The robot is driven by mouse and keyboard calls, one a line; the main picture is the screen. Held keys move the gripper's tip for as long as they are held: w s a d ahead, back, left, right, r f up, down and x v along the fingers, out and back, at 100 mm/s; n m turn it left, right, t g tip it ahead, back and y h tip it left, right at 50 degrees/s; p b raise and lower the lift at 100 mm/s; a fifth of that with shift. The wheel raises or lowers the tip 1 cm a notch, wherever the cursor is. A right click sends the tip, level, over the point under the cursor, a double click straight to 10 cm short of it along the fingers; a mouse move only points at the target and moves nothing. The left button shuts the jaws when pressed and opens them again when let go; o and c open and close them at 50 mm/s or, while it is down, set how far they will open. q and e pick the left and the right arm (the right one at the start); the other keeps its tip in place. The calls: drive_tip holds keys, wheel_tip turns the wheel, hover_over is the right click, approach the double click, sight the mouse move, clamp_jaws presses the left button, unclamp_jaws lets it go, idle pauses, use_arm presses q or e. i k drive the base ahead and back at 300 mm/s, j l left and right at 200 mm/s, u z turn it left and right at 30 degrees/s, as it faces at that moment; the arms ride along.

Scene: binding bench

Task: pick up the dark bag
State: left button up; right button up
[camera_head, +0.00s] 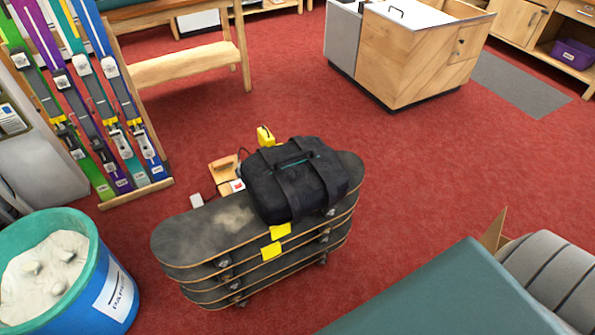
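The dark bag (298,181) is a black duffel with straps and a carry handle on top. It lies on the right part of the top board of a stack of skateboards (200,237), in the middle of the head view. The bag's left and front faces and its top show; its far side is hidden. Neither of my grippers is in the head view, and nothing touches the bag from above.
A blue bin (105,300) of white material stands at front left. Skis lean in a rack (137,195) behind it. A green padded surface (450,300) and a grey ribbed item (555,275) fill the front right. A wooden counter (405,65) stands behind; red floor (420,155) between is clear.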

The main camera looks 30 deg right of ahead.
sight(288, 181)
drive_tip(key=i+j+z, duration=0.7)
drive_tip(key=j, duration=0.3)
